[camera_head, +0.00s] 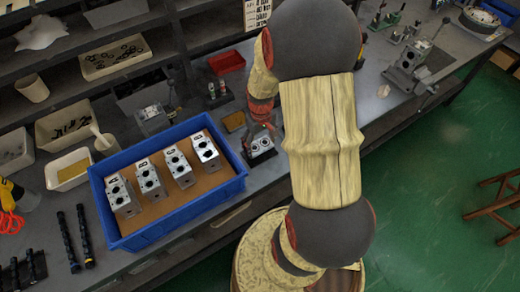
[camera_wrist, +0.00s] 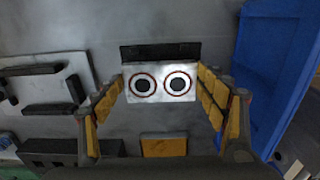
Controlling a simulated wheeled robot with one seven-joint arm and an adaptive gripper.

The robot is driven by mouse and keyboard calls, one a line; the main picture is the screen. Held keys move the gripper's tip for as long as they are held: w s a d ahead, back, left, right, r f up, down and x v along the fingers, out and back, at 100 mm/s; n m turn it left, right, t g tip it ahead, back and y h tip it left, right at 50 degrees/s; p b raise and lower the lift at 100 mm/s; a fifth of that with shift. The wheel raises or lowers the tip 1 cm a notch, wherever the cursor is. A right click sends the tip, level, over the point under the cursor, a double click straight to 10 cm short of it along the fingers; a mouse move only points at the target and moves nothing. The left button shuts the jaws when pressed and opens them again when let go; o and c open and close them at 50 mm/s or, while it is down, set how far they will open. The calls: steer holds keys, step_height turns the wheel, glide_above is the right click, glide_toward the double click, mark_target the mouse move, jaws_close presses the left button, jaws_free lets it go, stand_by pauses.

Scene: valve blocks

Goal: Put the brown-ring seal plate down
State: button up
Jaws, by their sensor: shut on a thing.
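The seal plate (camera_wrist: 160,84) is a small pale metal plate with two dark holes, each ringed in reddish brown. In the wrist view it sits between the yellow-padded fingers of my gripper (camera_wrist: 161,78), which is shut on its two short sides. In the head view my gripper (camera_head: 262,130) is just right of the blue tray, above a dark stand (camera_head: 260,158) on the bench. The stand also shows as a dark strip beyond the plate in the wrist view (camera_wrist: 160,51). I cannot tell whether the plate touches the stand.
The blue tray (camera_head: 172,226) holds several lettered valve blocks (camera_head: 150,178) on a brown base. A yellow block (camera_head: 234,121), a red bin (camera_head: 227,62) and a small dark fixture (camera_head: 218,95) stand behind my gripper.

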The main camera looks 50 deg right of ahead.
mark_target(260, 146)
steer(key=shift+w+a+f+b, duration=0.15)
steer(key=shift+f+b, duration=0.25)
steer(key=shift+f, duration=1.3)
steer(key=shift+f, duration=0.1)
steer(key=o, duration=1.2)
steer(key=shift+o, duration=0.6)
